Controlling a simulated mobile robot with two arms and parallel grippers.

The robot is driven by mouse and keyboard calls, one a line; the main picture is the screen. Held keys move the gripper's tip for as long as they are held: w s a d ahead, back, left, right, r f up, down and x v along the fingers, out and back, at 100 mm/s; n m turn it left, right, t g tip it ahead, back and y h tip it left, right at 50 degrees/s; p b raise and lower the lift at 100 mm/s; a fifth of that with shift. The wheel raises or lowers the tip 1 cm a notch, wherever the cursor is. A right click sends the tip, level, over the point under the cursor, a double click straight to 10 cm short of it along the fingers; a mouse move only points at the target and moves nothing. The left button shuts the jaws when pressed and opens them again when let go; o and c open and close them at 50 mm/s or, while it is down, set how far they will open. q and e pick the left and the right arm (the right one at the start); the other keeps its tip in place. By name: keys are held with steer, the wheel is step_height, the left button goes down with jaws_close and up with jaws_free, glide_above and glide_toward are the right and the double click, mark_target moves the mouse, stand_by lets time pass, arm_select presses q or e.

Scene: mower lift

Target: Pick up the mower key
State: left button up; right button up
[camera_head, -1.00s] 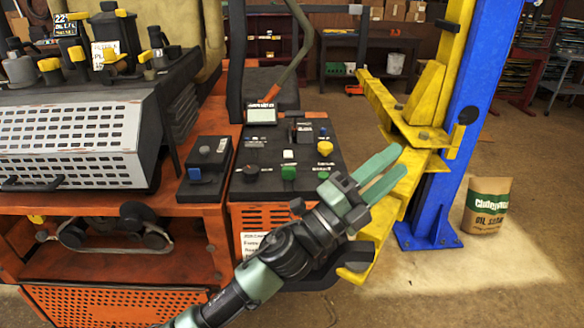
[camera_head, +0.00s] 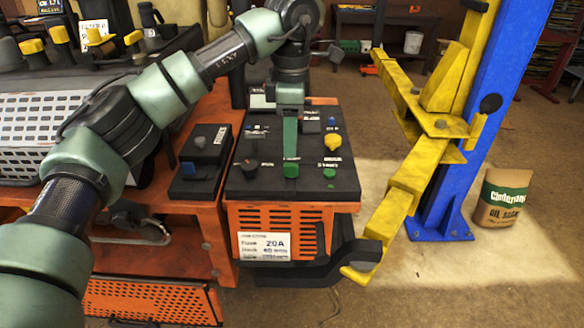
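The mower's black control panel (camera_head: 240,183) sits on the orange body at the centre of the head view. I cannot pick out the mower key for certain among these. My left gripper (camera_head: 290,150) points down over the middle of the panel, its fingers seen edge-on in line. I cannot tell whether they are apart or closed, or whether they touch anything. They hide part of the panel behind them. My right gripper is out of view.
A yellow lift arm (camera_head: 408,185) and blue post (camera_head: 473,140) stand close on the right. A paper sack (camera_head: 502,198) stands on the floor beyond. The floor at the lower right is clear.

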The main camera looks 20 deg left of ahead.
mark_target(291, 164)
arm_select(q)
step_height(291, 164, down, 6)
steer(key=shift+s+r+p, duration=0.1)
steer(key=shift+r+p, duration=0.05)
steer(key=shift+p, duration=1.05)
steer(key=shift+f, duration=0.45)
jaws_close()
